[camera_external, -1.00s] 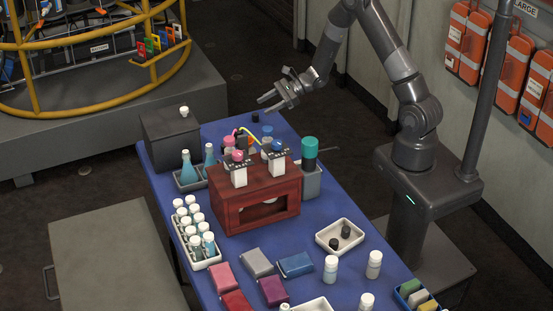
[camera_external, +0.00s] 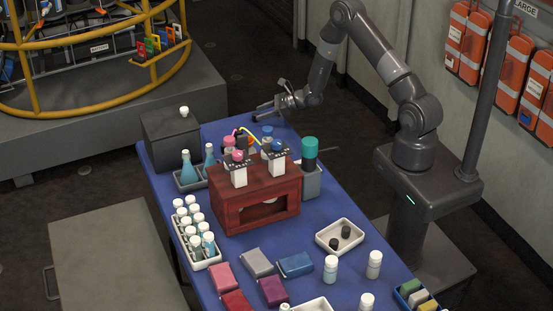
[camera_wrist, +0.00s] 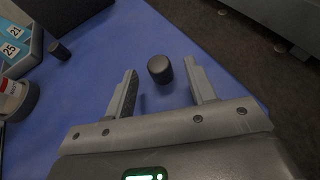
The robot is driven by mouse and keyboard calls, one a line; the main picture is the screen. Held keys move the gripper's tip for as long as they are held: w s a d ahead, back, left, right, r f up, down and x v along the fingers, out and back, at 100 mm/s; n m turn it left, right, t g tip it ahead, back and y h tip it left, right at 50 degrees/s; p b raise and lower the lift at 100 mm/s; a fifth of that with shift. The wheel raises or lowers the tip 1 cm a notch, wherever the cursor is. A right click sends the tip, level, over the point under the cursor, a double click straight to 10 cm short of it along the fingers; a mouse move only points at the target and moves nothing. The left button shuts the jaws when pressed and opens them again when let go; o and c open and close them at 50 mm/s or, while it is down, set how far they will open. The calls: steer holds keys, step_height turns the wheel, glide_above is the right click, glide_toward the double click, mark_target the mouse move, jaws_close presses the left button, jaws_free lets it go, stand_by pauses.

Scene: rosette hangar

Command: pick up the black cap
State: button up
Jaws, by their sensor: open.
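The black cap (camera_wrist: 160,69) stands on the blue table in the wrist view, a short dark cylinder. My gripper (camera_wrist: 159,80) is open, with one finger on each side of the cap near the fingertips. A gap shows between the cap and each finger, and the jaws hold nothing. In the external view my gripper (camera_external: 261,111) is low over the far end of the table, and it largely hides the cap there. Two more dark caps (camera_external: 346,231) sit in a white tray (camera_external: 319,238) near the right edge.
A red-brown rack (camera_external: 227,215) with bottles stands mid-table, nearer the camera than my gripper. A dark grey box (camera_external: 170,138) stands at the left. A small dark cylinder (camera_wrist: 59,50) lies left of my gripper in the wrist view. Blue table around the cap is clear.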

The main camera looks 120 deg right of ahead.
mark_target(254, 112)
steer(key=x, duration=0.3)
steer(key=shift+w+f, duration=0.15)
steer(key=shift+w, duration=0.1)
steer(key=c, duration=1.1)
